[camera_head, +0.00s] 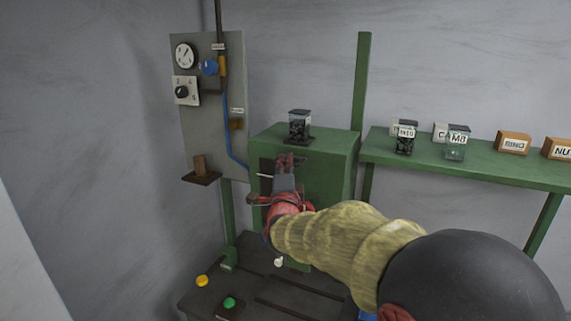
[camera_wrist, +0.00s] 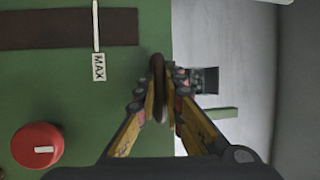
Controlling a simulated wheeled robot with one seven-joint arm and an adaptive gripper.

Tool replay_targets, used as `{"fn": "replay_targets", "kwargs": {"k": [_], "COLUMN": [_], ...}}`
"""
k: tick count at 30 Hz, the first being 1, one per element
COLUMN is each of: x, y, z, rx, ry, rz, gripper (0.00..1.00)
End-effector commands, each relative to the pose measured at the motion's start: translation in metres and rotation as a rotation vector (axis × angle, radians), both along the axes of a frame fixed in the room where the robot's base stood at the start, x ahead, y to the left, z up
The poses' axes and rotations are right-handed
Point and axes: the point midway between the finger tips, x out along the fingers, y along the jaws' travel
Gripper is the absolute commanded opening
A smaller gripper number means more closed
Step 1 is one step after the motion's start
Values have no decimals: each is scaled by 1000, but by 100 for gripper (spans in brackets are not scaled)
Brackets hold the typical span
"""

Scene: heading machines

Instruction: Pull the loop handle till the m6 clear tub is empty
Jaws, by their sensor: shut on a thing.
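My gripper (camera_head: 285,165) is at the front of the green machine (camera_head: 325,185). The wrist view shows its fingertips (camera_wrist: 168,80) closed on a brown rounded piece (camera_wrist: 157,68), seen nearly edge-on, which appears to be the loop handle. In the head view my gripper and arm hide it. A clear tub (camera_head: 299,126) with dark pieces inside stands on top of the machine; I cannot read an M6 mark on it.
A grey panel (camera_head: 212,120) with a gauge and knobs stands at the left. The wrist view shows a red knob (camera_wrist: 38,145) and a slot marked MAX (camera_wrist: 98,67). The green shelf (camera_head: 470,168) at right holds labelled boxes. Yellow (camera_head: 202,281) and green (camera_head: 229,303) buttons lie below.

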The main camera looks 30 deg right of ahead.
Motion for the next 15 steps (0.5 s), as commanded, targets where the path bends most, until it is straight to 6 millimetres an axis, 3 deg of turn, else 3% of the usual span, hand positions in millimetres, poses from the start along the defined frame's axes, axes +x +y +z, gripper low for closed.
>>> {"fn": "replay_targets", "kwargs": {"k": [15], "x": [-3], "y": [5], "z": [-1], "rx": [0], "ry": [-1], "rz": [1], "gripper": [0]}}
